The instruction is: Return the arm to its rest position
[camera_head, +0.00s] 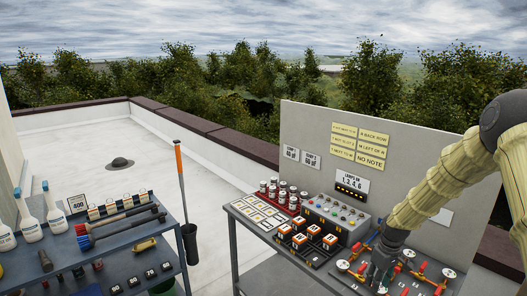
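My arm (440,185) reaches in from the right edge and bends down over the right end of the grey bench (243,238). My gripper (379,278) is dark and points down among gauges and red and blue valve fittings (421,270). It is small and partly merged with the fittings, so I cannot tell whether its fingers are open or shut or touch anything.
A grey panel (310,125) with yellow labels stands behind the bench. A control box (336,219), orange-and-black blocks (299,241) and red-and-white bottles (283,194) sit left of my gripper. A blue cart (120,262) with bottles and brushes stands left. Roof floor between is mostly clear.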

